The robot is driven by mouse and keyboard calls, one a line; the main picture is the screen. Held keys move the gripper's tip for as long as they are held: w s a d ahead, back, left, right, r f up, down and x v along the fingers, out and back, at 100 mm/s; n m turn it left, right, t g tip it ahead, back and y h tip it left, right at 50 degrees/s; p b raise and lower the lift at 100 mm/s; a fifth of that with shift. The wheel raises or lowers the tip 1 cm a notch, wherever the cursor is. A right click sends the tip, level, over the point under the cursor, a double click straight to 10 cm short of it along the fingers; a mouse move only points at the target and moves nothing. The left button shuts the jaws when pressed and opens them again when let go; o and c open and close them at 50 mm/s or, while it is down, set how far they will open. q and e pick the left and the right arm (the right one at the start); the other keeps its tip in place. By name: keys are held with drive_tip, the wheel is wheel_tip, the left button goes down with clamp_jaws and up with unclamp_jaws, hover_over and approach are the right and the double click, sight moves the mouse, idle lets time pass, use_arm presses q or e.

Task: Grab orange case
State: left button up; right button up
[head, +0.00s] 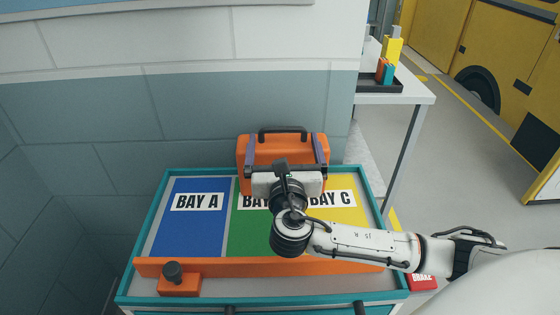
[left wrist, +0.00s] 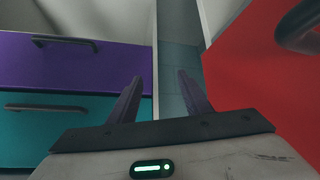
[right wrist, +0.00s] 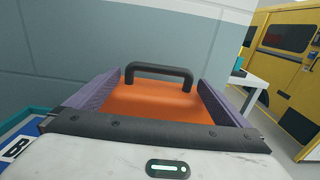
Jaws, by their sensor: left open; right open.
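The orange case (head: 256,149) has a black top handle and stands at the back of the cart top, behind the bay labels, against the wall side. My right gripper (head: 282,140) is open, with its two purple fingers along the left and right sides of the case. In the right wrist view the case (right wrist: 155,103) lies between the spread fingers (right wrist: 160,77), its handle upright beyond them. I cannot tell whether the fingers touch it. My left gripper (left wrist: 159,76) is open and empty in the left wrist view; it is outside the head view.
The teal-rimmed cart (head: 150,215) has blue, green and yellow bays, with an orange bar (head: 330,265) and black knob (head: 173,272) in front. A white table (head: 415,93) stands back right. Purple and teal drawers (left wrist: 70,65) and a red panel (left wrist: 265,80) flank my left gripper.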

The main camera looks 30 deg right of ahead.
drive_tip(key=x, duration=0.7)
drive_tip(key=shift+w, duration=0.2)
drive_tip(key=c, duration=1.7)
drive_tip(key=shift+r, duration=0.15)
drive_tip(key=shift+c, duration=0.8)
